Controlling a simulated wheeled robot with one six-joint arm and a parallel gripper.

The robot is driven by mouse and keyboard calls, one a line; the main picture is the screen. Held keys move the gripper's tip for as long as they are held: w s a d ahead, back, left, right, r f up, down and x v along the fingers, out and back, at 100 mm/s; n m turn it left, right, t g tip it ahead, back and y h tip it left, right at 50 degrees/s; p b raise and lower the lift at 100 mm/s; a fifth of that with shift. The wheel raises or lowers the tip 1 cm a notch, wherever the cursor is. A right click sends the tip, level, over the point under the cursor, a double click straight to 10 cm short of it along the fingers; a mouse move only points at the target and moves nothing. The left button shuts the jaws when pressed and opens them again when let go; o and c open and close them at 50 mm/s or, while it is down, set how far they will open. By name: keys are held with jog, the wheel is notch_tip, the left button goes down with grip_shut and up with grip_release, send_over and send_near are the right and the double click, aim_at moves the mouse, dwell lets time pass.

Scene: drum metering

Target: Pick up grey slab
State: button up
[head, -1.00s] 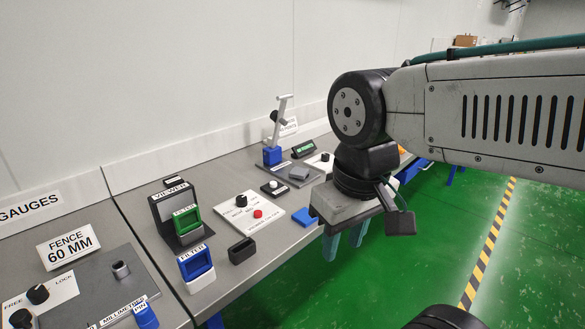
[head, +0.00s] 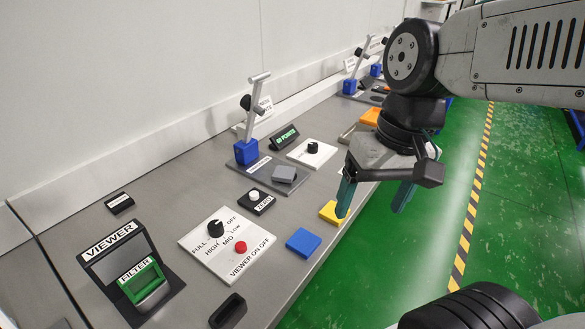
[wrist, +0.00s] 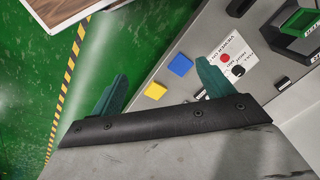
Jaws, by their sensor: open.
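The grey slab (head: 284,174) lies on the dark grey base of a station with a blue block and a raised lever (head: 246,150), in the middle of the bench in the head view. I cannot make it out in the wrist view. My gripper (head: 374,198) hangs to the right of the slab, past the bench's front edge, pointing down with its teal fingers apart and nothing between them. In the wrist view my gripper (wrist: 162,84) also shows open and empty.
A yellow slab (head: 331,212) and a blue slab (head: 303,242) lie along the bench's front edge. A ZERO button box (head: 255,200), a viewer panel (head: 226,244) and a white knob plate (head: 312,152) surround the station. The green floor on the right is open.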

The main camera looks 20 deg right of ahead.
jog(key=w+a+f+m+y, duration=0.3)
jog(key=w+m+y, duration=0.25)
jog(key=w, duration=0.35)
jog(key=m+t+y, duration=0.4)
jog(key=m+t, duration=0.3)
jog(key=m, duration=1)
send_near(285, 172)
jog(key=shift+s+a, duration=0.15)
jog(key=shift+s, duration=0.25)
jog(key=shift+w+f+m, duration=0.2)
jog(key=shift+w+m, duration=0.05)
jog(key=shift+m, duration=0.1)
jog(key=x, duration=0.7)
jog(key=shift+w+f, duration=0.1)
jog(key=shift+w, duration=0.2)
jog(key=c, duration=1.1)
jog(key=shift+c, duration=0.3)
